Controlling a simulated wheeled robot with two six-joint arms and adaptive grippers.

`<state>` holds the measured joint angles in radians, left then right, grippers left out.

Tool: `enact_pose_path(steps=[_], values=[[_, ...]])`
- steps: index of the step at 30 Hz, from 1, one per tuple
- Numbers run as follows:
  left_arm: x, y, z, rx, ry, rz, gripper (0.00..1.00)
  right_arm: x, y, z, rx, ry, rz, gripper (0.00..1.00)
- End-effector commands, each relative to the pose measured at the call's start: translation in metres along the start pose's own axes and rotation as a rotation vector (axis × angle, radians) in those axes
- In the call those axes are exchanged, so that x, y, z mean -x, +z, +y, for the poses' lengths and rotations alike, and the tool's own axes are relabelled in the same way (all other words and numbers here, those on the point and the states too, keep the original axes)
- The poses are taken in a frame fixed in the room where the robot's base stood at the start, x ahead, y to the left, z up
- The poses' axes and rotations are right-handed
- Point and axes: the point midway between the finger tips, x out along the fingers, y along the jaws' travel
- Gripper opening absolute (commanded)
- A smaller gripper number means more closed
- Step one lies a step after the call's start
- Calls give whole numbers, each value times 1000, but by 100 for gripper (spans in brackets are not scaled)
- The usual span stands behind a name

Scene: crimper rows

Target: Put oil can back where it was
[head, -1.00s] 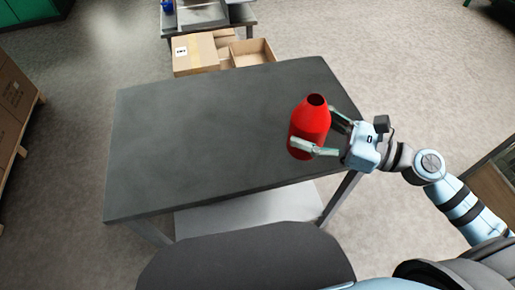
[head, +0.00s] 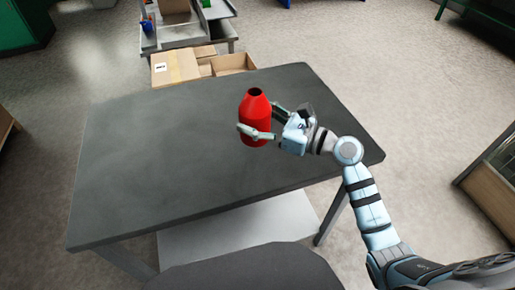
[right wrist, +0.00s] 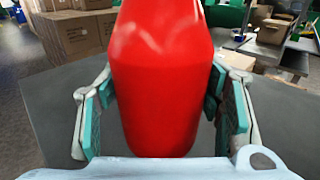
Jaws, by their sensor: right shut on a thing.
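The oil can is a red bottle-shaped can (head: 255,122) with a dark open top, upright over the middle right part of the dark grey table (head: 150,170). My right gripper (head: 260,120) is shut on it from the right, with a finger on each side of its body. In the right wrist view the can (right wrist: 160,75) fills the middle between the teal finger pads. I cannot tell whether its base touches the table top. My left gripper is not in view.
The table top around the can is clear. Cardboard boxes (head: 175,68) stand beyond the table's far edge. Farther back is another grey table (head: 187,33) with small items on it. A wooden-sided unit (head: 492,180) stands at the right.

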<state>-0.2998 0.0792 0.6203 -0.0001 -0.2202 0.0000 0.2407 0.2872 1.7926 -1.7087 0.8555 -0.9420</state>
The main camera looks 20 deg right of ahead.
Motion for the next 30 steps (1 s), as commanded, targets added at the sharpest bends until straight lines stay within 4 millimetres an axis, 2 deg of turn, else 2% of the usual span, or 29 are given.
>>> enact_pose_path(steps=[1, 7, 12, 24, 25, 28, 30], values=[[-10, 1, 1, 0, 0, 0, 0, 0, -18, 0, -3, -1, 0, 24], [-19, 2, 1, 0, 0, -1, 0, 0, -46, 0, 0, -1, -1, 24], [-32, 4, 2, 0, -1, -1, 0, -1, -77, 0, 0, 0, -1, 24], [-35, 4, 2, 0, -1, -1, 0, -1, -83, 0, 2, 0, -2, 24], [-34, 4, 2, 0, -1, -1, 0, -1, -83, 0, 2, 0, -1, 64], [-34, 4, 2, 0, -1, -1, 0, -1, -82, 0, 2, 0, -1, 80], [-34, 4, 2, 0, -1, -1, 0, -1, -82, 0, 2, 0, -1, 81]])
